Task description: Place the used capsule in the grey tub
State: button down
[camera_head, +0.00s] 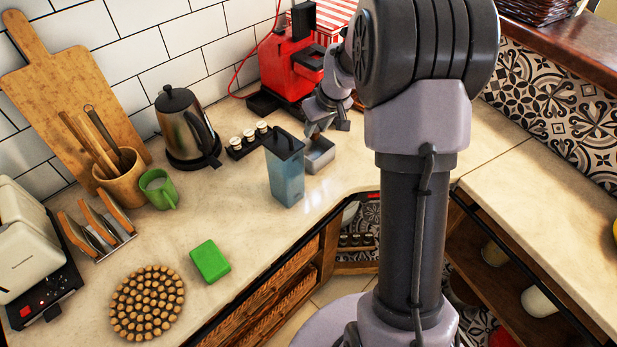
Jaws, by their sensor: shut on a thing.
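My gripper (318,131) is over the back part of the counter, in front of the red coffee machine (287,65). It points down just above the small grey tub (322,161), close to the tub's back rim. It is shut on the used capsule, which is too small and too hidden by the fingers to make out. The tub is an open-topped box standing on the counter, and its inside is only partly visible.
A tall blue container with a dark lid (284,170) stands close left of the tub. A dark holder with three capsules (248,140) and a kettle (184,125) are farther left. A green block (210,261) lies nearer. The counter's front edge is just right of the tub.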

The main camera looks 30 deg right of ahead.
jog(key=f+b, duration=0.1)
jog(key=f, duration=0.2)
jog(key=f+b, duration=0.1)
jog(key=f, duration=0.2)
jog(key=f+b, duration=0.1)
jog(key=f, duration=0.2)
jog(key=shift+w+d+f, duration=0.1)
jog(key=shift+w+d, duration=0.2)
jog(key=shift+w, duration=0.1)
jog(key=shift+f+b, duration=0.1)
jog(key=shift+b, duration=0.2)
jog(key=c, duration=1.4)
grip_release()
jog(key=shift+o, duration=0.3)
jog(key=shift+s, duration=0.1)
jog(key=p+v, duration=0.4)
jog(key=v, duration=0.8)
jog(key=shift+r, duration=0.25)
